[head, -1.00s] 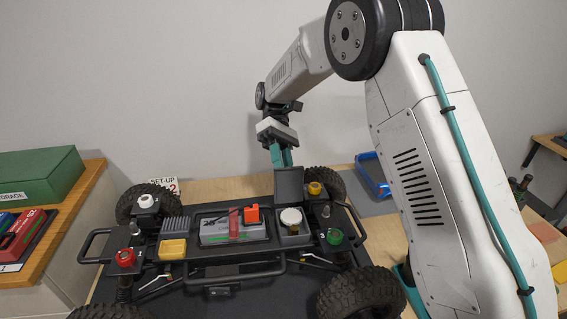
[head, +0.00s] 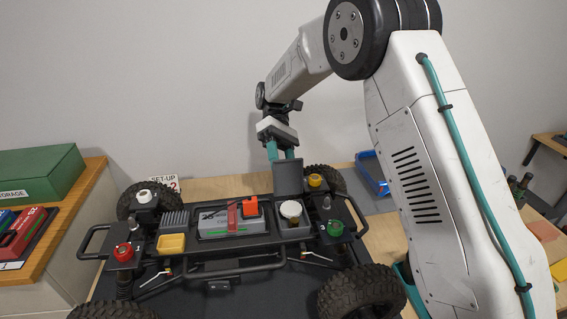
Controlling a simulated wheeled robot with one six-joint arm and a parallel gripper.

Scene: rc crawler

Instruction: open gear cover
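The gear cover (head: 289,177) is a dark grey panel standing upright at the back edge of a small grey box (head: 293,231) on the crawler. The box is uncovered, and a white-topped round part (head: 291,210) shows in it. My gripper (head: 281,157) points down just above and at the cover's top edge. Its two teal fingers show a gap between them, and I see nothing held. The cover hides the lowest part of the fingertips, so I cannot tell whether they touch it.
The crawler carries a battery (head: 230,220) under a red strap, a yellow tray (head: 171,244), and red (head: 123,252), green (head: 335,228) and yellow (head: 315,180) caps. A blue bin (head: 371,172) stands behind right. A green storage box (head: 40,174) is at left.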

